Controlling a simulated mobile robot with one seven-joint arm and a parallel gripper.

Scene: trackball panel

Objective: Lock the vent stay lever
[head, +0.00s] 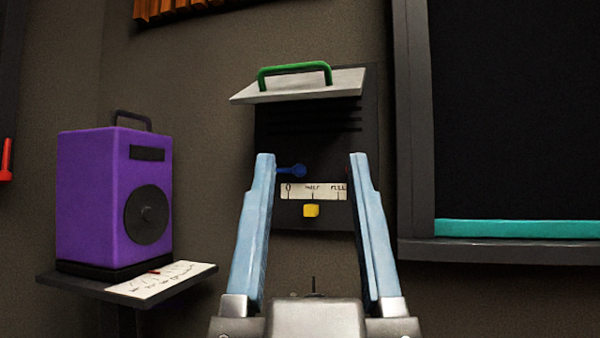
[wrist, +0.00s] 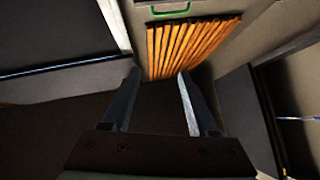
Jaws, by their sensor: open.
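A dark vent panel (head: 315,140) with slots is on the wall in the head view. Its pale flap (head: 300,88) is tilted outward at the top and carries a green handle (head: 295,70). Below the slots a small blue lever (head: 297,170) lies roughly level; its left end meets the edge of my left finger in the picture. Under it are a white scale (head: 314,191) marked 0, HALF and FULL and a small yellow block (head: 311,211). My gripper (head: 312,158) is open and empty, its light blue fingers framing the scale. The wrist view also shows my gripper (wrist: 158,72).
A purple box (head: 90,200) with a handle and dial stands on a small shelf (head: 75,285) at left, beside a written paper (head: 165,280). A dark framed board (head: 510,120) with a teal strip is at right. Orange slats (wrist: 190,45) show in the wrist view.

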